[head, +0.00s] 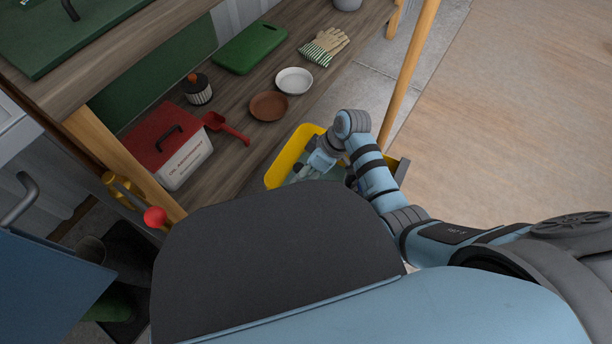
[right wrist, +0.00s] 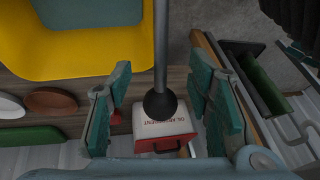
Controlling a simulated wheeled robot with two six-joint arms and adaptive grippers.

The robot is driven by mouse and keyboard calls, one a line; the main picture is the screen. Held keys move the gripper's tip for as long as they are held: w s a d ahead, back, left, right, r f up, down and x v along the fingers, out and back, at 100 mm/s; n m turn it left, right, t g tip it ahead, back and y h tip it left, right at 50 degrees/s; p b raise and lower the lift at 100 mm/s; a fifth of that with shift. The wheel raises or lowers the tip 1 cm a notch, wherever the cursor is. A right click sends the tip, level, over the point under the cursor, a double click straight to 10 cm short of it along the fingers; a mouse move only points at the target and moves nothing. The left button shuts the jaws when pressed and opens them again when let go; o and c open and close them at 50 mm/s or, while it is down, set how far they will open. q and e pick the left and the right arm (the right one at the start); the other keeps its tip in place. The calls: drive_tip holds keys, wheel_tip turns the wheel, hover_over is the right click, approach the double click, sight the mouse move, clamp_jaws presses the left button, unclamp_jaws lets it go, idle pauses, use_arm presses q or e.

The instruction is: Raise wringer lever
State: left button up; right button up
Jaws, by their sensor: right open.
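The wringer lever (right wrist: 161,45) is a grey rod ending in a black ball knob (right wrist: 160,106) in the right wrist view. The yellow mop bucket (head: 285,152) stands below my right arm in the head view; its yellow wall also fills the upper left of the right wrist view (right wrist: 60,60). My right gripper (right wrist: 161,88) is open, with its teal finger pads on either side of the knob and visible gaps to both. In the head view, my right gripper (head: 308,168) is over the bucket, and I cannot make out the lever there. My left gripper is out of view.
A wooden bench shelf beside the bucket holds a red-lidded white box (head: 170,150), a red scoop (head: 226,128), a brown plate (head: 269,106), a white bowl (head: 294,81) and gloves (head: 324,46). A wooden post (head: 408,75) stands behind the bucket. Floor is clear at right.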

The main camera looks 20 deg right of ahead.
drive_tip(key=shift+f, duration=0.15)
drive_tip(key=shift+c, duration=0.3)
drive_tip(key=c, duration=1)
clamp_jaws()
drive_tip(key=shift+r, duration=0.25)
